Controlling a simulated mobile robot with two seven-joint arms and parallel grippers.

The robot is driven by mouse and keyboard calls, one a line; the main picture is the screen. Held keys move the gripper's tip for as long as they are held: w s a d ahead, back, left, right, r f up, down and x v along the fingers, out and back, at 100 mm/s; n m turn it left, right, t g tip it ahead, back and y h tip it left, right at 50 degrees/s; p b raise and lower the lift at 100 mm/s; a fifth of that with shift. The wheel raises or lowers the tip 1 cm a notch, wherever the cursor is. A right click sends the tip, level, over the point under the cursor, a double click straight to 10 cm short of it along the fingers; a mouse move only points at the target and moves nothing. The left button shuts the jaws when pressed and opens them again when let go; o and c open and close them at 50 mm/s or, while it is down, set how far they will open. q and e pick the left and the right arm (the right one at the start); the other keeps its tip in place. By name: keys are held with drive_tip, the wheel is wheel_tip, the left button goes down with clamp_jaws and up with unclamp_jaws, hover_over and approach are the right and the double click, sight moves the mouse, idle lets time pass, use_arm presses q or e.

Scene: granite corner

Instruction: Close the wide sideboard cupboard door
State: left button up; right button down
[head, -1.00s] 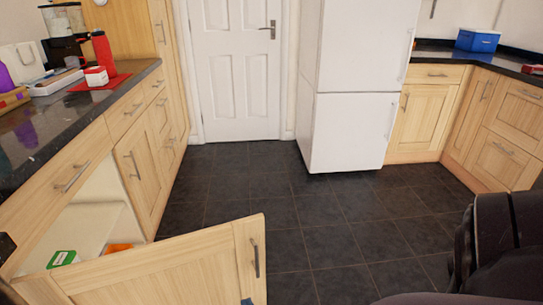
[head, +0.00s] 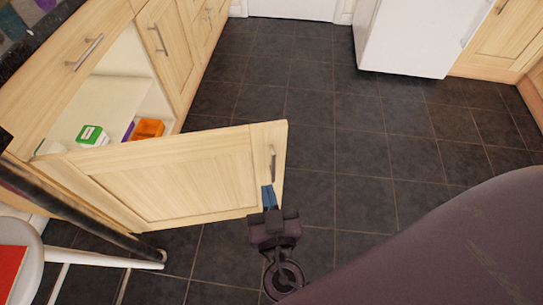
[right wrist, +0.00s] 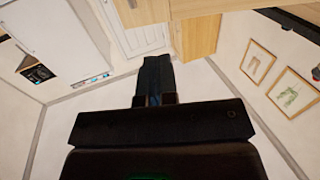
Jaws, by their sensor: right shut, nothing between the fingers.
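The wide sideboard cupboard door (head: 185,175) is light wood and stands swung far out from the sideboard (head: 75,60), so the cupboard is open. Its metal bar handle (head: 273,164) is near the free edge. My right gripper (head: 268,198) is shut and empty, with its blue fingertips at the lower part of the door near the free edge, just below the handle. I cannot tell whether they touch the door. In the right wrist view the shut fingers (right wrist: 155,85) point at walls and wood fronts. My left gripper is not in view.
Inside the cupboard are a green and white box (head: 92,136) and an orange box (head: 148,129). A white stool (head: 25,255) with a red item stands at the lower left. The dark tiled floor (head: 330,120) is clear towards the white fridge (head: 415,35).

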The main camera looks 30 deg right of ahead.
sight(258, 136)
drive_tip(key=x, duration=1.3)
drive_tip(key=shift+p, duration=0.35)
